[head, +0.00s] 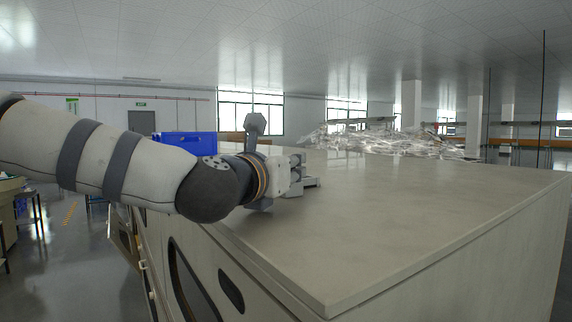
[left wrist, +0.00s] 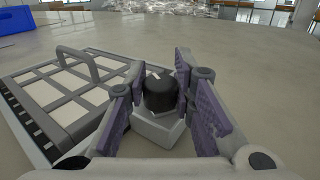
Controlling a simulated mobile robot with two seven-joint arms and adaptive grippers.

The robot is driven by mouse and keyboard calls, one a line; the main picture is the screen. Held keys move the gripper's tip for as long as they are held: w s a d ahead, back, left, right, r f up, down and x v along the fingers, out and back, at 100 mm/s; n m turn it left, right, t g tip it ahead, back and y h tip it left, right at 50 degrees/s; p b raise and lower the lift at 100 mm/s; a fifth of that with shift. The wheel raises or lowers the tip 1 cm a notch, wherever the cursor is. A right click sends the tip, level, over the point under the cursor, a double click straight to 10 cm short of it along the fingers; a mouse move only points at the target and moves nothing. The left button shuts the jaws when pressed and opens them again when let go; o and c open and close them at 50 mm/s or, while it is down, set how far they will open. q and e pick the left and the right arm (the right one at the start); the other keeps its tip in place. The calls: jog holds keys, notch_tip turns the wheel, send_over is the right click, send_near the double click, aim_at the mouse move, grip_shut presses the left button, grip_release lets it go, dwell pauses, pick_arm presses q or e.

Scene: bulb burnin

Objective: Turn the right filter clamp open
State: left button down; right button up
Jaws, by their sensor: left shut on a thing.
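The filter clamp (left wrist: 160,92) is a black round knob with a pale mark, on a light grey block at the right side of the filter panel in the left wrist view. The filter panel (left wrist: 70,85) is a grey frame with pale cells and an arched handle, lying on the worktop. My left gripper (left wrist: 160,72) has its purple-padded fingers on either side of the knob and is shut on it. In the head view my left gripper (head: 297,174) is low over the worktop, and the knob is hidden there. My right gripper is not in view.
The pale worktop (head: 400,205) is broad and clear to the right of my left gripper. A heap of clear wrapped items (head: 390,143) lies at its far end. A blue crate (head: 190,143) stands behind my left arm, and it also shows in the left wrist view (left wrist: 16,20).

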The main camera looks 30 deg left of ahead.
pick_arm(q)
jog(key=m+h, duration=0.2)
jog(key=h, duration=0.2)
jog(key=shift+a+f, duration=0.1)
jog(key=shift+m+g+h, duration=0.8)
jog(key=shift+m+h, duration=1)
jog(key=shift+h, duration=0.5)
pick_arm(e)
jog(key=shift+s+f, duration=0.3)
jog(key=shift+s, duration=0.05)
pick_arm(q)
jog(key=shift+h, duration=0.3)
jog(key=c, duration=1.3)
grip_release()
jog(key=shift+c, duration=0.2)
